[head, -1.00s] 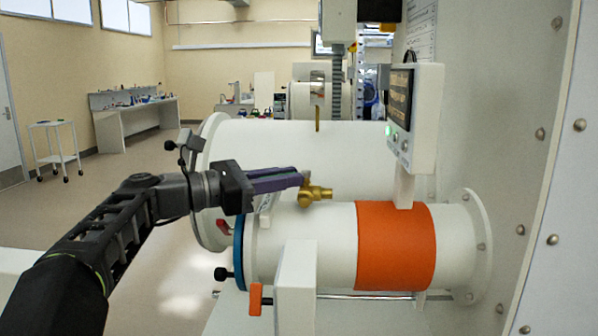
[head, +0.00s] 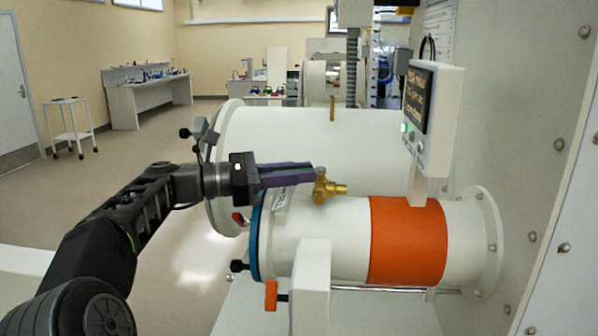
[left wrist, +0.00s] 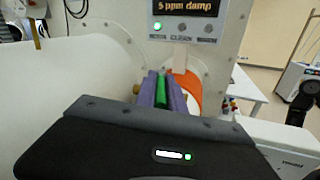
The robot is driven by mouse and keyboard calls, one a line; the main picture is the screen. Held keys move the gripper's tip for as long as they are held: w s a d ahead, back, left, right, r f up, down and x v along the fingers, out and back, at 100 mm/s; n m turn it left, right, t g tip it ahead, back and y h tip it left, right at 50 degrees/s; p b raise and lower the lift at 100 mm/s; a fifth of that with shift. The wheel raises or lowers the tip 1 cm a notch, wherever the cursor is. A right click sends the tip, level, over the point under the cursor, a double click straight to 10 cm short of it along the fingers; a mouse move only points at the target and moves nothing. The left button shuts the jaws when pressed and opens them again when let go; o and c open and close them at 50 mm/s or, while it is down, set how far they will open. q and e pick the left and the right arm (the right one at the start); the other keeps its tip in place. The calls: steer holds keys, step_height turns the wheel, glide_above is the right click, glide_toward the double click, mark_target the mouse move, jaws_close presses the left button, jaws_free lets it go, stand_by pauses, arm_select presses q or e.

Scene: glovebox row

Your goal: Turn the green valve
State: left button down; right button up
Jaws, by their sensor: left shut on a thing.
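The green valve handle (left wrist: 161,90) shows as a green strip between the two purple fingers of my left gripper in the left wrist view. My left gripper (head: 312,171) is shut on it. The brass valve body (head: 328,189) sits just below and right of the fingertips, on top of the smaller white cylinder (head: 320,238). My right gripper is in neither view.
The smaller cylinder has an orange band (head: 408,242) and a blue ring (head: 256,238). A larger white cylinder (head: 275,140) lies behind it. A display panel (head: 430,115) stands to the right of the valve, before the glovebox wall (head: 510,130). Open floor lies left.

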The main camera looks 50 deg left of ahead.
arm_select(q)
steer(key=c, duration=1.4)
jaws_free()
steer(key=shift+c, duration=0.2)
step_height(320, 180, up, 10)
steer(key=shift+r+p, duration=0.1)
steer(key=shift+p, duration=0.7)
steer(key=shift+c, duration=0.3)
